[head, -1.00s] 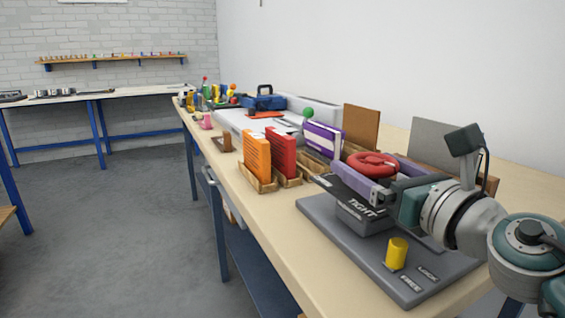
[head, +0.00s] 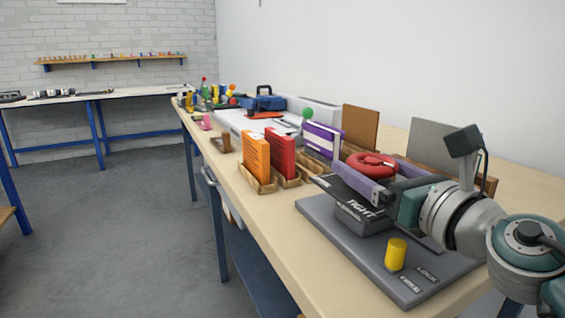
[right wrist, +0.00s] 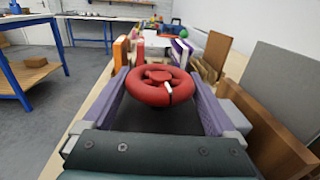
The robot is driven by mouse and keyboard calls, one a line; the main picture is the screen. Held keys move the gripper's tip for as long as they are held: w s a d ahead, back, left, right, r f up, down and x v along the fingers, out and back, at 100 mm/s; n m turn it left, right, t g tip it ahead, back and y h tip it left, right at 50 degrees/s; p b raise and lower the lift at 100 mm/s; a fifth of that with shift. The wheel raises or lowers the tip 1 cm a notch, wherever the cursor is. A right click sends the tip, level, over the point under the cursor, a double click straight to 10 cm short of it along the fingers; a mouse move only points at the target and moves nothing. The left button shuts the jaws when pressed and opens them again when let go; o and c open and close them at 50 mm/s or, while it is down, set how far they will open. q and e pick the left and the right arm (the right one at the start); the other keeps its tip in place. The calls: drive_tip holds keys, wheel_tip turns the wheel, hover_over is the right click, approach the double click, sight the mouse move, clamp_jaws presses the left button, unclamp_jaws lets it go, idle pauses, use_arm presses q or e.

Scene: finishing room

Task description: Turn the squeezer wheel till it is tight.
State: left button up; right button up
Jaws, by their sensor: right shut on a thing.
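The red squeezer wheel (head: 372,165) lies flat above a dark grey stand whose plate (head: 342,240) rests on the workbench. In the right wrist view the wheel (right wrist: 143,94) shows a red hub and a small white mark on its near right side. My right gripper (head: 358,164) is shut on the wheel, with one lilac finger on each side of it; both fingers also show in the right wrist view. A dark panel marked TIGHT (head: 362,208) is below the near finger. I cannot tell where a pointer stands. My left gripper is out of view.
A yellow knob (head: 396,254) stands on the plate near LOCK and FREE labels. Orange (head: 256,158) and red (head: 282,153) upright pieces stand in wooden holders just beyond. Brown (head: 361,128) and grey (head: 433,142) boards stand along the wall side.

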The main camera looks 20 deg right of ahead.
sight(389, 179)
idle(0.9)
drive_tip(key=o, duration=1)
drive_tip(key=shift+s, duration=0.1)
drive_tip(key=s, duration=0.8)
drive_tip(key=shift+s+f+b, duration=0.1)
drive_tip(key=shift+s+b, duration=0.2)
drive_tip(key=shift+s, duration=0.6)
drive_tip(key=shift+a, duration=0.1)
